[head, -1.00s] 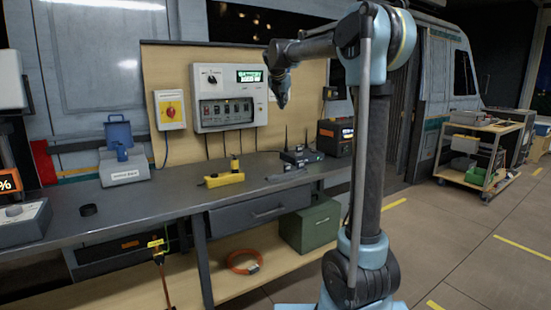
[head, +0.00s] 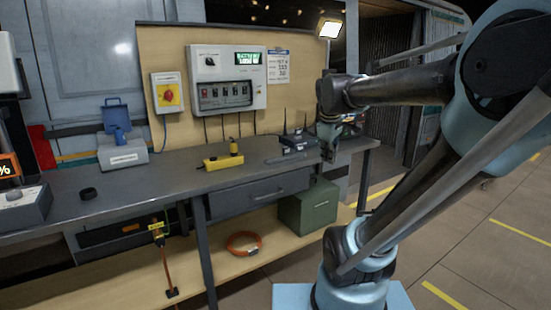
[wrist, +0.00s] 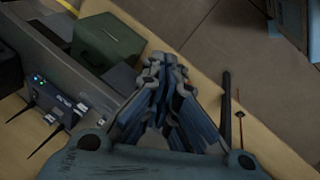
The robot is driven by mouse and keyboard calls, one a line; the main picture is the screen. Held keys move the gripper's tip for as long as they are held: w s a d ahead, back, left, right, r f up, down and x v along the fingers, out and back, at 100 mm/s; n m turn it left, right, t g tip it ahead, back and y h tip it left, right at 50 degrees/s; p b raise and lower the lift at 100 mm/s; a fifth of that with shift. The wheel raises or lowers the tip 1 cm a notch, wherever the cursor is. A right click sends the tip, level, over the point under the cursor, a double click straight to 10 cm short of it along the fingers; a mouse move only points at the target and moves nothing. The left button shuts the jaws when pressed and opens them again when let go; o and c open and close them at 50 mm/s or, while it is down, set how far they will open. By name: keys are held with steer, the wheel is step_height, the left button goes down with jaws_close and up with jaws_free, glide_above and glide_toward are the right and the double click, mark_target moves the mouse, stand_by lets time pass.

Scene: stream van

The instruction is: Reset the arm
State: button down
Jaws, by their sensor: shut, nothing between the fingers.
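The workbench (head: 130,187) carries a yellow power strip (head: 222,161), a router (head: 294,142) and a blue-grey device (head: 122,157). Open floor (head: 480,262) lies to the right.

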steer(key=s+f+m+g+y, duration=0.1)
steer(key=s+f+m, duration=0.9)
steer(key=s+f, duration=0.6)
steer(key=shift+s+d+f+g, duration=0.3)
steer(key=shift+s+d+g, duration=0.1)
steer(key=shift+s, duration=0.1)
